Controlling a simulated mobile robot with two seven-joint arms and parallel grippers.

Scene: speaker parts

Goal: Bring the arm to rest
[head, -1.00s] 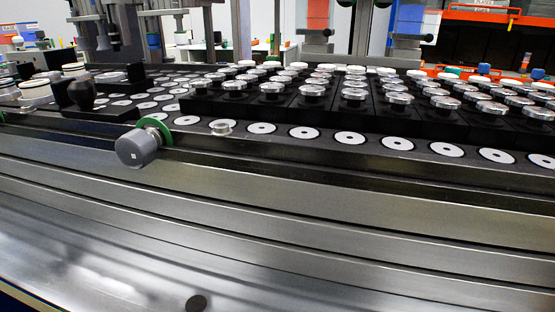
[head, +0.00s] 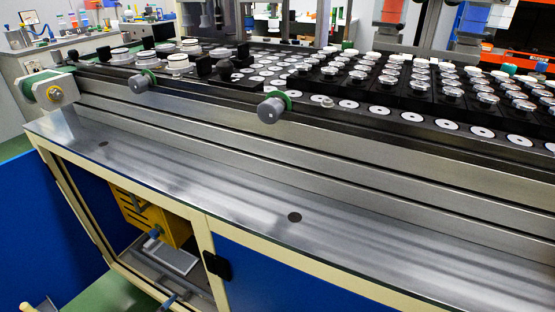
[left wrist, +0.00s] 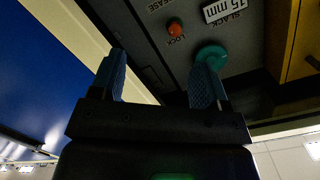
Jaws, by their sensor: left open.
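My left gripper (left wrist: 160,85) shows in the left wrist view with its two blue fingers apart and nothing between them. Beyond the fingers is a dark panel (left wrist: 160,50) with a red button, a green knob and a printed label. I cannot tell whether the fingers touch the panel; they appear apart from it. Neither gripper shows clearly in the head view. The right gripper is out of view.
A long metal workbench (head: 200,180) crosses the head view, with a bare steel ledge in front. Black trays with several silver speaker parts (head: 450,92) stand on it. Grey knobs (head: 270,110) stick out from its front rail. Below is an open cabinet with a yellow box (head: 150,215).

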